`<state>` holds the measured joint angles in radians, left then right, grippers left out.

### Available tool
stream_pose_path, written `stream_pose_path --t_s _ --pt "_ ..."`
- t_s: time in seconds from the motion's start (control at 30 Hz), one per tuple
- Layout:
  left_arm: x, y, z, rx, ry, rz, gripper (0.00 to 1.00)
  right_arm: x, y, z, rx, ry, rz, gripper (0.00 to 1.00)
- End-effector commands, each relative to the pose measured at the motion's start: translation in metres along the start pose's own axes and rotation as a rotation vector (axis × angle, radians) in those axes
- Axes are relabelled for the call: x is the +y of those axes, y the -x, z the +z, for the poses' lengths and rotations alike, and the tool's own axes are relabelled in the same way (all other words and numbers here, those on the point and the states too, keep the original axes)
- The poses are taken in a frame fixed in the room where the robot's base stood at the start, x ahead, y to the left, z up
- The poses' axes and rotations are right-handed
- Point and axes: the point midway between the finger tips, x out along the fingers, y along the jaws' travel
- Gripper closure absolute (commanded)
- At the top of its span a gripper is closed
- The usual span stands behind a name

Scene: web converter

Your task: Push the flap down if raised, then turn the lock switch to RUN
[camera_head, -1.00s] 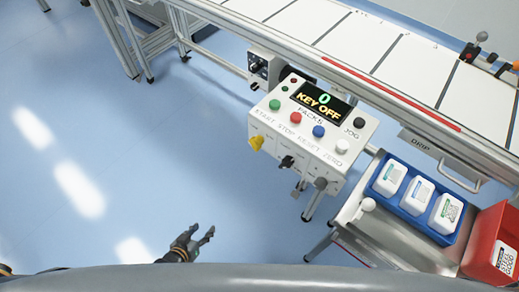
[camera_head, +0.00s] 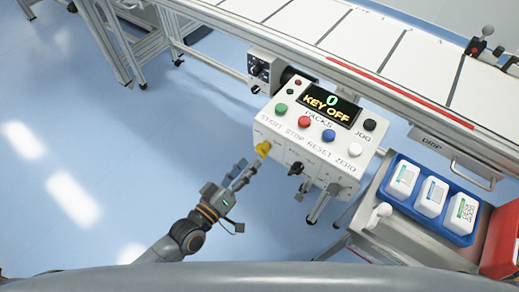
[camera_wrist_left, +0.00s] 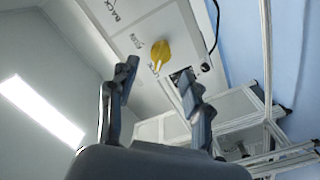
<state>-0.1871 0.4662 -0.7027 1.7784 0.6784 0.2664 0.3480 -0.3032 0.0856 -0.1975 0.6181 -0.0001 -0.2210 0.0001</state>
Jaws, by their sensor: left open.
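The white control box (camera_head: 315,135) has a display reading "0" and "KEY OFF". On its front face are a yellow knob (camera_head: 263,149), a black switch (camera_head: 296,169) and a grey round part (camera_head: 333,188). I cannot tell for sure which is the lock switch, or make out a raised flap. My left gripper (camera_head: 244,171) is open and empty, just left of and below the yellow knob, apart from the box. In the left wrist view the yellow knob (camera_wrist_left: 160,52) shows beyond and between the open fingers (camera_wrist_left: 158,76). My right gripper is not in view.
A conveyor (camera_head: 400,75) runs behind the box. To the right are a blue tray (camera_head: 398,209) with white packs and a red bin (camera_head: 500,245). A small unit with a black knob (camera_head: 264,70) sits behind the box.

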Motion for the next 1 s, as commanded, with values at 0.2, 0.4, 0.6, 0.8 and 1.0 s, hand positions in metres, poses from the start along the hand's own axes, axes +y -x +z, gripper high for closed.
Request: stream_pose_path --t_s 0.2,0.4,0.6,0.8,1.0 --pt "0.001 -0.041 0.000 0.001 -0.001 0.001 0.51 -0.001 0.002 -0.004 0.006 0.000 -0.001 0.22" --pt "0.000 -0.058 0.000 0.000 -0.002 0.000 0.51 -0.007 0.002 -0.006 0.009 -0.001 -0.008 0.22" --pt "0.000 -0.061 0.001 -0.002 -0.002 -0.001 0.51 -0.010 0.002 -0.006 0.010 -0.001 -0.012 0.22" --pt "0.000 -0.061 0.001 -0.001 -0.002 -0.001 0.65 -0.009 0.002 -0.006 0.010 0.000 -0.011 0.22" --pt "0.000 -0.061 0.000 -0.001 -0.002 -0.001 1.00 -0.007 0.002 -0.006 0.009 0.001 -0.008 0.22"
